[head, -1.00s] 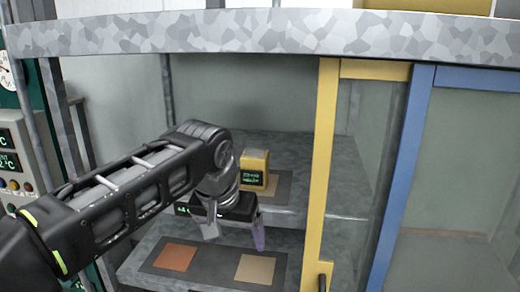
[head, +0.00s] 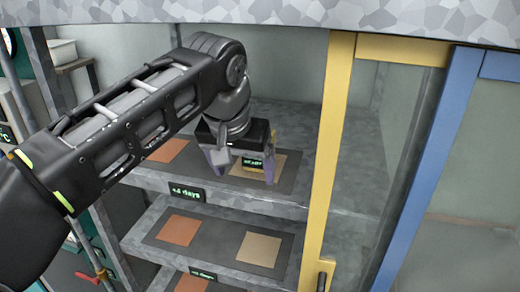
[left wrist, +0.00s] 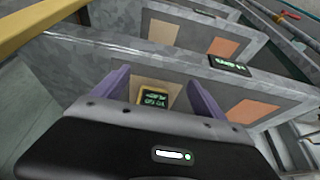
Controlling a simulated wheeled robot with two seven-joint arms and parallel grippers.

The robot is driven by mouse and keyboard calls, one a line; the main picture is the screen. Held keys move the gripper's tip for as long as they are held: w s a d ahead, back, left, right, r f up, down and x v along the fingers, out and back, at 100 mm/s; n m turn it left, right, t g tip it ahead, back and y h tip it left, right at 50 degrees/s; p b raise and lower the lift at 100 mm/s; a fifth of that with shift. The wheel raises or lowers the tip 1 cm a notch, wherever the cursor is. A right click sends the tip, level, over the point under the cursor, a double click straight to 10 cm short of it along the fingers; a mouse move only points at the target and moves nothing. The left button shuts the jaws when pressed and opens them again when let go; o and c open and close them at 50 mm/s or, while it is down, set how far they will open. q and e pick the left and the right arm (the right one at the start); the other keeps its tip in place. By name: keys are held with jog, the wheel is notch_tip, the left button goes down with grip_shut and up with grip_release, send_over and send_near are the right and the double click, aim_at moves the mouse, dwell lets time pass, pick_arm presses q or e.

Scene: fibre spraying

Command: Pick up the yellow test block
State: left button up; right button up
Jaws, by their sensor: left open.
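The yellow test block (head: 250,163), with a dark screen and green text, stands on the tan square of the upper shelf's mat in the head view. It also shows in the left wrist view (left wrist: 154,97) between the two purple fingers. My left gripper (head: 243,170) is open, its fingers on either side of the block; I cannot tell whether they touch it. It also shows in the left wrist view (left wrist: 150,88). Much of the block is hidden by the gripper. My right gripper is not in view.
The upper shelf's mat also has an orange square (head: 169,150). A lower shelf (head: 140,250) carries a similar mat with orange and tan squares. A yellow door frame (head: 328,150) and a blue one (head: 423,160) stand to the right. A grey speckled slab (head: 300,10) is overhead.

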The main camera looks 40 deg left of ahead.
pick_arm(q)
send_over(256, 173)
jog(key=s, duration=0.2)
jog(key=shift+w+d, duration=0.2)
jog(key=shift+w+a, duration=0.15)
jog(key=shift+w, duration=0.2)
jog(key=shift+w+a, duration=0.15)
jog(key=shift+w, duration=0.35)
jog(key=w+p, duration=0.1)
jog(key=w+a+p, duration=0.1)
jog(key=shift+w+r, duration=0.1)
jog(key=shift+w, duration=0.3)
jog(key=x, duration=0.2)
jog(key=shift+w+a+f, duration=0.1)
jog(key=shift+f, duration=0.5)
jog(key=shift+w, duration=0.1)
jog(key=shift+c, duration=0.5)
